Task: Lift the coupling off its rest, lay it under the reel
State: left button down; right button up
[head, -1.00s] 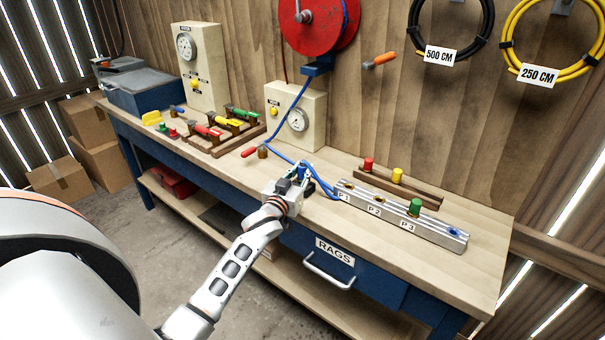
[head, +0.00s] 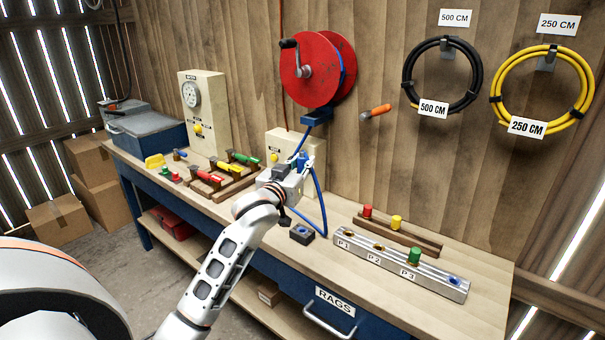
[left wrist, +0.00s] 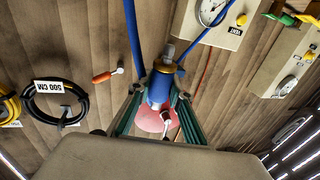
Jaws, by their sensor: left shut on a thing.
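My left gripper (head: 297,165) is shut on the blue coupling (left wrist: 160,87) and holds it in the air above the bench. In the left wrist view the coupling sits between the two fingers, with a metal tip and blue hose beside it. The blue hose (head: 322,205) hangs down in a loop from the gripper in the head view. The coupling's rest, a small dark block with a blue top (head: 302,233), stands bare on the bench. The red reel (head: 318,70) is on the wall above the gripper, with a blue bracket (head: 317,117) under it. My right gripper is out of view.
A metal manifold (head: 400,263) marked P1 to P3 lies to the right. Behind it is a wooden rack (head: 425,240) with coloured plugs. A cream gauge box (head: 283,143) stands behind the gripper. Coloured-handled tools (head: 228,168) sit to the left.

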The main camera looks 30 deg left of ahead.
pick_arm(q)
jog(key=shift+r, duration=0.1)
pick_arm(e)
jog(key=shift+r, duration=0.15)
pick_arm(q)
jog(key=shift+f+b, duration=0.35)
jog(key=shift+f, duration=0.9)
jog(key=shift+f+b, duration=0.75)
jog(key=shift+f, duration=0.2)
notch_tip(320, 180, down, 10)
jog(key=b, duration=0.4)
jog(key=shift+b, duration=0.3)
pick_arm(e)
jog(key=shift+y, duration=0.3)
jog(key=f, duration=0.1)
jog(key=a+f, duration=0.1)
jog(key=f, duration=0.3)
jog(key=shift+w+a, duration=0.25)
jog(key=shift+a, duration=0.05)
